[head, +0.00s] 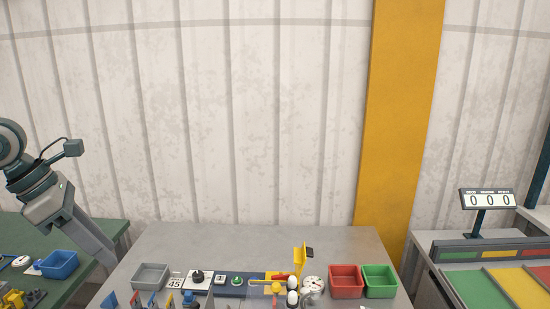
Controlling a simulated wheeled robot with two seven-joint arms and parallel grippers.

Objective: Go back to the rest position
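My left gripper (108,260) comes in from the left, pointing down and right over the gap between the green table and the grey table. Its fingers show from the side as one piece, so I cannot tell whether they are open or shut. No held object shows at its tips. My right gripper is not in view. The grey table (250,242) carries a panel with a black knob (197,276), a green button (237,281) and a yellow and red lever part (276,281).
A grey tray (150,276), a red bin (346,281) and a green bin (380,281) stand on the grey table. A blue bin (59,265) sits on the green table (95,232). A counter display (487,199) reads 000 at right. The grey table's back is clear.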

